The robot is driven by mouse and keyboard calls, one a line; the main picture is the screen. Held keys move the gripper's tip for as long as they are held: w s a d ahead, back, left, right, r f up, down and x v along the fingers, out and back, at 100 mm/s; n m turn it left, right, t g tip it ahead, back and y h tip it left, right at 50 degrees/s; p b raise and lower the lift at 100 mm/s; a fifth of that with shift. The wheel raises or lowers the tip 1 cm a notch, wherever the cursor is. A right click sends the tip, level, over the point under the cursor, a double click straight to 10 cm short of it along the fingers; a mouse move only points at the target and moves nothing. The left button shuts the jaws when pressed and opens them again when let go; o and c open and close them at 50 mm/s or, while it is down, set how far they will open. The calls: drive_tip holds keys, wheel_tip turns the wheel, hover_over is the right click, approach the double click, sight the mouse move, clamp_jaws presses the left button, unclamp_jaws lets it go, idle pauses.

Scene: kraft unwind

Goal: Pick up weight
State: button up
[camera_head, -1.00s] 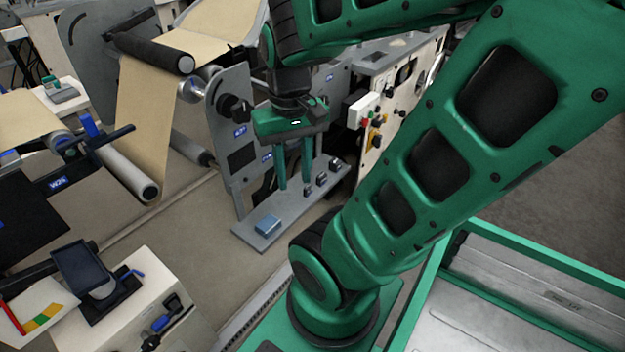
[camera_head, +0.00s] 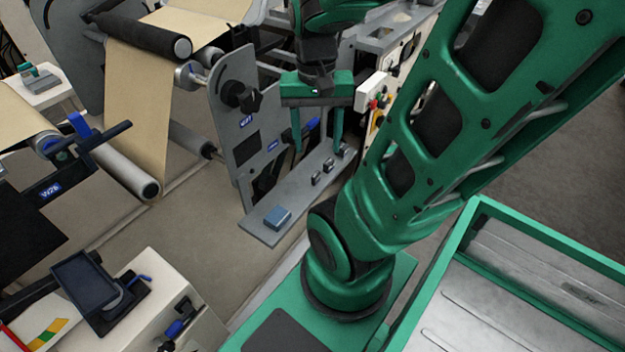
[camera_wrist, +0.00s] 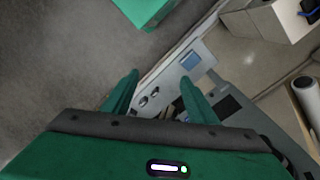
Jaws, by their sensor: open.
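Several small dark-and-silver weights (camera_head: 316,179) stand in a row on a narrow grey shelf (camera_head: 262,233) beside the machine. In the wrist view two weights (camera_wrist: 155,91) show between my fingers, farther off on the shelf; others may be hidden behind the gripper. My gripper (camera_head: 318,150) is open and empty, its green fingers spread and pointing down above the far part of the row. It also shows in the wrist view (camera_wrist: 160,77), with a gap between the fingertips and the weights. I cannot tell the exact height.
A blue block (camera_head: 278,217) lies on the near end of the shelf. A grey machine plate with a black knob (camera_head: 241,96) rises left of the gripper. A panel with coloured buttons (camera_head: 376,101) stands to its right. Rollers with brown paper (camera_head: 138,110) are at the left.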

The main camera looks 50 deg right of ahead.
drive_tip(key=w+d+f+m, duration=0.3)
drive_tip(key=f+m, duration=0.3)
drive_tip(key=m, duration=0.2)
drive_tip(key=w+d+f+m, duration=0.4)
drive_tip(key=d+f+m, duration=0.2)
drive_tip(key=f+m, duration=0.1)
drive_tip(key=w+d+f+m, duration=0.3)
drive_tip(key=d+f+m, duration=0.2)
drive_tip(key=f+m, duration=0.2)
drive_tip(key=shift+w+m, duration=0.25)
drive_tip(key=shift+m, duration=0.85)
hover_over(317, 174)
drive_tip(key=f, duration=0.5)
drive_tip(key=shift+s+a, duration=0.15)
drive_tip(key=shift+a, duration=0.15)
drive_tip(key=shift+w+d+f, duration=0.1)
drive_tip(key=shift+f, duration=1.3)
drive_tip(key=shift+w+d+f, duration=0.1)
drive_tip(key=shift+f, duration=1.25)
drive_tip(key=c, duration=1.3)
